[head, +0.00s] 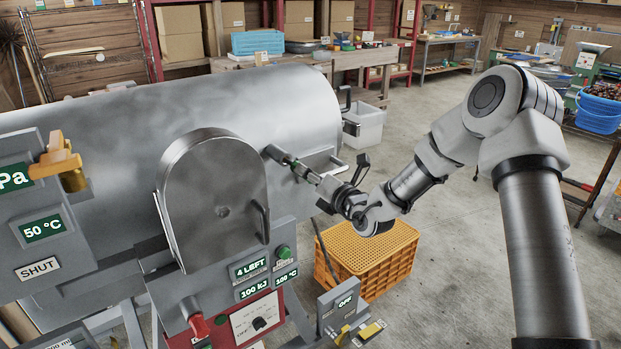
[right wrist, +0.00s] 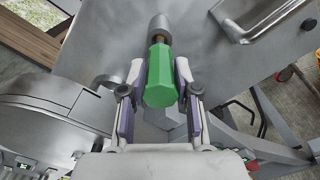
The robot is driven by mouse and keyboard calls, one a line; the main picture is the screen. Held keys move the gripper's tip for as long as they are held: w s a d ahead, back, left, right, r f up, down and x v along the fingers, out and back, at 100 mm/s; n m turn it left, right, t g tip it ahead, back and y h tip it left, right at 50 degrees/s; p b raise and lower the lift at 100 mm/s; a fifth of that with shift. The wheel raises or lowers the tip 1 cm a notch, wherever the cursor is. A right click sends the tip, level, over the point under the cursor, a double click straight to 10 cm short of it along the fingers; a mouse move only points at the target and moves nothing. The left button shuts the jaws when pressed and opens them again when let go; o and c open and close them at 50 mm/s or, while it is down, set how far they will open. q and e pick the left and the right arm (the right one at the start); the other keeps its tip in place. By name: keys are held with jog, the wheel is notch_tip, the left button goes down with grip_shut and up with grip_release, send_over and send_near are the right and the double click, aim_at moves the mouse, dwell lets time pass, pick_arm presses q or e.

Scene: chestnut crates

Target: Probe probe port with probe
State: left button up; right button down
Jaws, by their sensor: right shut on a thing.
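The probe has a green faceted handle (right wrist: 160,82) and a short brass-coloured shaft. It also shows as a small green piece (head: 294,163) in the head view. The probe port (head: 274,153) is a grey stub on the side of the large steel drum; it shows in the right wrist view (right wrist: 159,26). The probe's shaft end meets the port mouth, in line with it; how deep it sits is hidden. My right gripper (head: 309,174) is shut on the green handle, with one finger on each side in the right wrist view (right wrist: 160,73). My left gripper is out of view.
The steel drum (head: 270,95) has a rounded door (head: 212,190) with a handle left of the port. A control panel (head: 262,275) reads "4 LEFT", "100 kJ" and "100 °C". A yellow crate (head: 365,258) stands on the floor below my gripper. Open floor lies behind.

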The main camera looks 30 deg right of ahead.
jog(key=shift+w+a+b, duration=0.15)
jog(key=shift+w+b, duration=0.85)
jog(key=shift+w, duration=0.9)
jog(key=c, duration=0.8)
grip_release()
jog(key=shift+o, duration=0.2)
jog(key=shift+s, duration=0.1)
jog(key=s, duration=1.1)
jog(key=shift+s+d, duration=0.35)
jog(key=shift+d, duration=0.05)
